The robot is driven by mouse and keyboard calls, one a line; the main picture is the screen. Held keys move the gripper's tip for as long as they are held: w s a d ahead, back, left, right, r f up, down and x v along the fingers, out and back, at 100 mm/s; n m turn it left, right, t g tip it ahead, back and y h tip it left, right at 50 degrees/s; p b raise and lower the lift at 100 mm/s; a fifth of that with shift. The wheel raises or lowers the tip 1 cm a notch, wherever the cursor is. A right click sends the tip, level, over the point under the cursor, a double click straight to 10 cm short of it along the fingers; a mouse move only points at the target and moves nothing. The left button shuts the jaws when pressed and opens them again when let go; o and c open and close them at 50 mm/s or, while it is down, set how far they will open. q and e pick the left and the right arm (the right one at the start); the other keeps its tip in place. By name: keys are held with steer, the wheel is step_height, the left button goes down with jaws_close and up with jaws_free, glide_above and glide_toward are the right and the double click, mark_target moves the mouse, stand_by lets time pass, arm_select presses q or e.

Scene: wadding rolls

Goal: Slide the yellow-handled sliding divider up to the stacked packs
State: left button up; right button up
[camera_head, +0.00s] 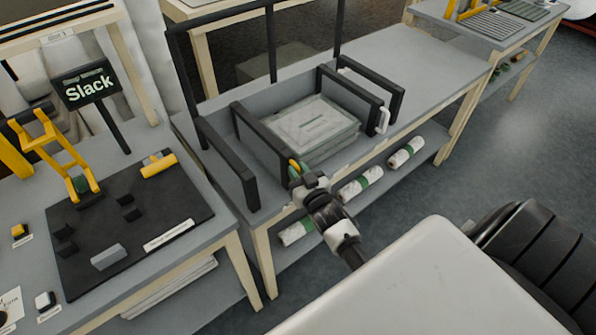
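The stacked packs (318,122) are flat, pale and wrapped, and lie on the grey bench between dark dividers. The yellow-handled sliding divider (258,132) is the dark panel just left of them. Its near end is by my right gripper, and I cannot tell whether it touches the packs. The yellow handle (293,165) shows at the tip of my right gripper (300,174). The gripper is at the handle, but its fingers are too small and covered to show whether they are shut on it. My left gripper is not in view.
A divider with a white handle (384,120) stands right of the packs. Dark end frames stand at left (229,165) and right (394,90). Rolls with green bands (361,184) lie on the lower shelf. The bench top further right is clear.

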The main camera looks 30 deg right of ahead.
jaws_close()
steer(key=shift+w+d, duration=0.1)
steer(key=shift+d, duration=1.3)
steer(key=shift+o, duration=2.1)
jaws_free()
steer(key=shift+a, duration=0.1)
